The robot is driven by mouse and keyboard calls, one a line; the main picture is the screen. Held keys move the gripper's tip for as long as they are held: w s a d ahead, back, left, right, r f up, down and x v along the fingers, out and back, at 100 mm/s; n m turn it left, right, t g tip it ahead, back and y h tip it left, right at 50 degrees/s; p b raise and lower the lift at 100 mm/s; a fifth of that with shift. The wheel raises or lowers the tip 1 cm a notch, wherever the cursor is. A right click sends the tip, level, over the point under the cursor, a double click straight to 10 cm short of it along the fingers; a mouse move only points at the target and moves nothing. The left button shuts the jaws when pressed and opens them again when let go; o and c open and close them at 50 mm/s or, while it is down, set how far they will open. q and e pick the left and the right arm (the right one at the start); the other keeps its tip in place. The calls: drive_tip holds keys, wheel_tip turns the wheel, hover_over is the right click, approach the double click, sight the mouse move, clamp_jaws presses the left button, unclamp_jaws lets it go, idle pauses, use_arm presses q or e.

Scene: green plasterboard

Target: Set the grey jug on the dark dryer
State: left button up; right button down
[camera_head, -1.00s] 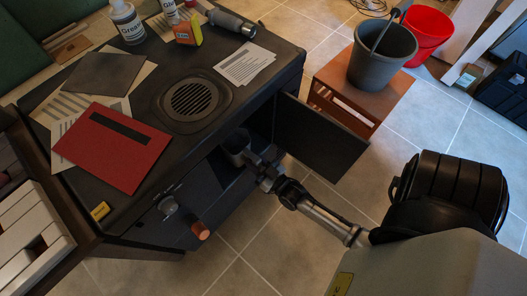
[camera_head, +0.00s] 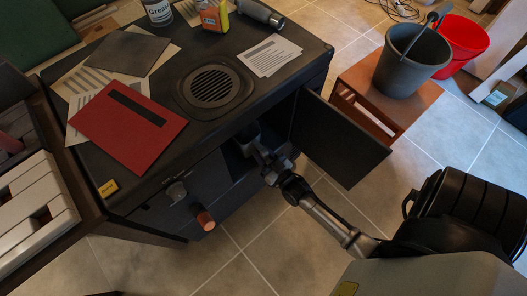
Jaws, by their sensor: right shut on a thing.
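A grey jug (camera_head: 247,135), partly hidden, is at the mouth of the open compartment in the black cabinet (camera_head: 150,213). My right gripper (camera_head: 264,156) reaches in from the lower right and is shut on the jug; its fingertips are hard to make out. On the cabinet top is a dark rounded-square unit with a round slatted grille (camera_head: 213,86), which appears to be the dryer. Nothing lies on the grille. My left gripper is out of view.
The compartment's open door (camera_head: 338,140) stands right of my right gripper. A red folder (camera_head: 125,130), papers (camera_head: 270,55) and bottles (camera_head: 158,12) surround the grille. A grey bucket (camera_head: 412,62) stands on a brown stool (camera_head: 350,85), near a red bucket (camera_head: 462,45).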

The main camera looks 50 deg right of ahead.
drive_tip(key=c, duration=0.8)
unclamp_jaws()
drive_tip(key=shift+s+a+f+p, duration=0.35)
drive_tip(key=shift+s+p, duration=0.55)
drive_tip(key=shift+s, duration=1.4)
drive_tip(key=shift+s+a+f+p, duration=0.3)
drive_tip(key=shift+s+p, duration=0.65)
drive_tip(key=shift+s, duration=1.3)
drive_tip(key=shift+s+a+f+p, duration=0.35)
drive_tip(key=shift+s+p, duration=0.55)
drive_tip(key=shift+s, duration=1.4)
drive_tip(key=shift+w, duration=0.1)
